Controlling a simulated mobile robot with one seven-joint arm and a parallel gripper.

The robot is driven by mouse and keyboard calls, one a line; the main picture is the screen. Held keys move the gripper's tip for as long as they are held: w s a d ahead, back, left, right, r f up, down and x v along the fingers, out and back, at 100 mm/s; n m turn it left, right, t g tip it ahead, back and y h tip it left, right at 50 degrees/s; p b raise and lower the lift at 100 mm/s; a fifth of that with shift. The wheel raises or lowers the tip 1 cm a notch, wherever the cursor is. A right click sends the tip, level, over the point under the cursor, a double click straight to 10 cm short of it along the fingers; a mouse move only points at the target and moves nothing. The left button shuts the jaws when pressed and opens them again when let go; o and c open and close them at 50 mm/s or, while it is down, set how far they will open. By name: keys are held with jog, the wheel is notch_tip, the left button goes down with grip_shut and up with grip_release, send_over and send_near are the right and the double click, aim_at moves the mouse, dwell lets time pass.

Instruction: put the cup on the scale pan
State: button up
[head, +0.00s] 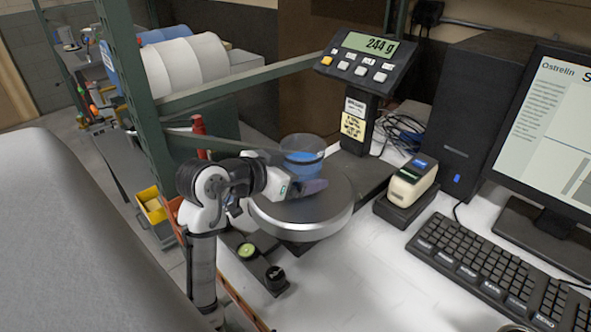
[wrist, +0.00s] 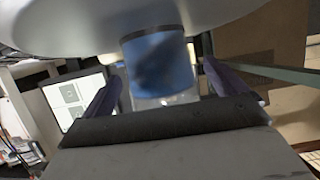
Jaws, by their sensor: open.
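The cup (head: 302,157) is clear with blue contents and stands upright on the far part of the round scale pan (head: 331,222). The scale's display (head: 370,44) reads 244 g. My gripper (head: 308,187) is low over the pan, on the near side of the cup, and partly hides the cup's lower part. In the wrist view, the cup (wrist: 158,66) is between the two spread dark fingers, with gaps on both sides. The gripper is open and does not hold the cup.
A small label-printer-like device (head: 412,182), a keyboard (head: 490,262) and a monitor (head: 545,140) are right of the scale. Bare bench shows in front of the pan.

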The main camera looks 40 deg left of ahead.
jog(key=shift+r, duration=0.1)
jog(key=b+v, duration=0.3)
jog(key=v, duration=0.9)
